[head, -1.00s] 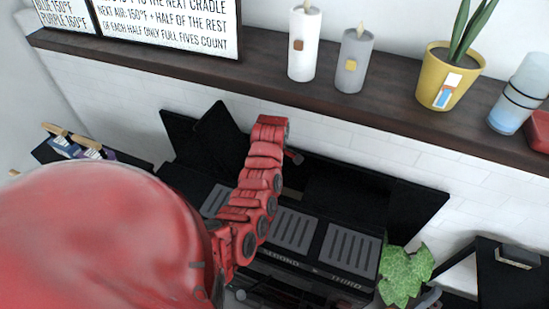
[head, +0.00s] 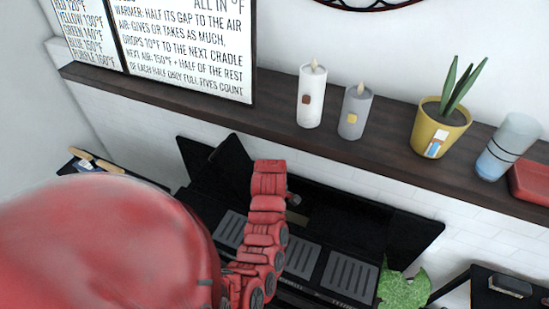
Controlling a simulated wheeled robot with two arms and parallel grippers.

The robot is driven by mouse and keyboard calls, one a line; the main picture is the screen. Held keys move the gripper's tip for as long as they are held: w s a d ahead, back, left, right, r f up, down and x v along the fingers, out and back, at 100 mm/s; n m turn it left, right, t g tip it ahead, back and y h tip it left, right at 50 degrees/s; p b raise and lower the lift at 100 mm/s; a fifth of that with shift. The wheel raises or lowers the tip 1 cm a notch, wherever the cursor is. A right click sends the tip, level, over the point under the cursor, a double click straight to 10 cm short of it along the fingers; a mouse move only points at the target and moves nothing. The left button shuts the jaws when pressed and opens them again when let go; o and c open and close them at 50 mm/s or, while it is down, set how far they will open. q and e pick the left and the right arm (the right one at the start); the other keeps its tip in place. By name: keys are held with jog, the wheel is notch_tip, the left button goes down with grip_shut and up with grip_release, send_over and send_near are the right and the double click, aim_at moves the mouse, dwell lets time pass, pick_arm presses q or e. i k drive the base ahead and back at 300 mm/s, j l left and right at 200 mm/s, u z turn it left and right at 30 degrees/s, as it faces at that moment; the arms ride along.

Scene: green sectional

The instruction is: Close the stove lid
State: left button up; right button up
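The stove (head: 338,278) stands below the wooden shelf, with several grey slotted panels on its black top. Its black lid (head: 355,212) stands raised behind them, close to the white brick wall. My red segmented arm (head: 266,215) comes up from the lower left in front of the stove. Its far end overlaps the lid in the head view; I cannot tell whether it touches. The fingertips of my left gripper cannot be made out. My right gripper is not in view. My red bulk hides the stove's left front.
The shelf (head: 385,155) above the lid holds a white candle (head: 311,98), a grey candle (head: 354,112), a yellow plant pot (head: 437,133) and a blue-white cylinder (head: 506,148). A green plant (head: 404,290) is right of the stove. Wooden-handled items (head: 95,162) lie left.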

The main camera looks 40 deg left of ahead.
aim_at(231, 160)
jog(key=k, duration=1.2)
